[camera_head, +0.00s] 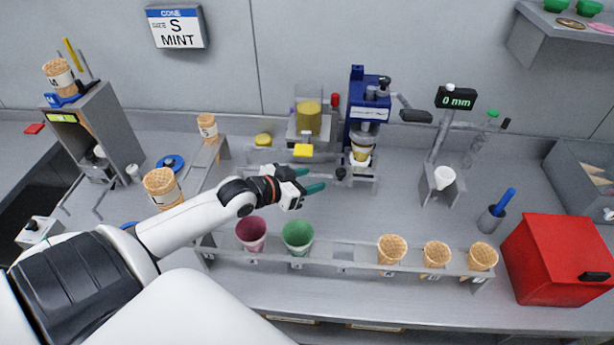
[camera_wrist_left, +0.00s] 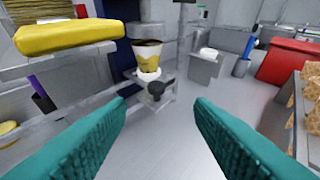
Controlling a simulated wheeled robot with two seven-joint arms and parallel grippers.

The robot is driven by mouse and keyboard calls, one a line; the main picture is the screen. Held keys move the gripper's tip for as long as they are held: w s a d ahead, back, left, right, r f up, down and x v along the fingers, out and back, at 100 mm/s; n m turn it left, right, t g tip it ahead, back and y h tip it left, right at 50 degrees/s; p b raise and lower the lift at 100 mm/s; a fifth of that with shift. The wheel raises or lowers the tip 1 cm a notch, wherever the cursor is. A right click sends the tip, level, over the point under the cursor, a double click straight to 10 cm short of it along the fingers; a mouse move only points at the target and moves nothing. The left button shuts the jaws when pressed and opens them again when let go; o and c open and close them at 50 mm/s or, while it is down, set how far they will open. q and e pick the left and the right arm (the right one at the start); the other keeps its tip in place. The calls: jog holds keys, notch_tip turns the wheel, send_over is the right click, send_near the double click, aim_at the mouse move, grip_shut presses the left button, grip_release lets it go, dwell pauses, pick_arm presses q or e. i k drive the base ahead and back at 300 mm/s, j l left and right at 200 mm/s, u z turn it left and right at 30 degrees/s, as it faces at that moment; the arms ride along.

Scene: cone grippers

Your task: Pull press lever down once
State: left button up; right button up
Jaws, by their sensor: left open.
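The blue press (camera_head: 368,125) stands at the back of the counter, right of centre. Its lever (camera_head: 412,113) sticks out to the right at the top and ends in a dark grip. Under the press head sits a yellow and white cup (camera_head: 361,153), also visible in the left wrist view (camera_wrist_left: 149,57). A black knob (camera_head: 340,173) is at the press's front left, and it shows in the left wrist view (camera_wrist_left: 157,89). My left gripper (camera_head: 315,180) is open and empty, with teal fingers (camera_wrist_left: 160,125), in front of the press and apart from the lever. The lever is not visible in the wrist view.
A yellow block (camera_head: 303,150) sits left of the press, close on the left in the wrist view (camera_wrist_left: 65,36). A rack (camera_head: 343,254) with cones and coloured cups runs along the front. A 0 mm display (camera_head: 456,99) stands right of the lever. A red box (camera_head: 557,260) is far right.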

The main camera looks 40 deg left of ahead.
aim_at(408, 114)
jog(key=k+l, duration=0.1)
jog(key=l, duration=1)
jog(key=k+l, duration=0.15)
jog(key=l, duration=0.9)
jog(key=k, duration=0.05)
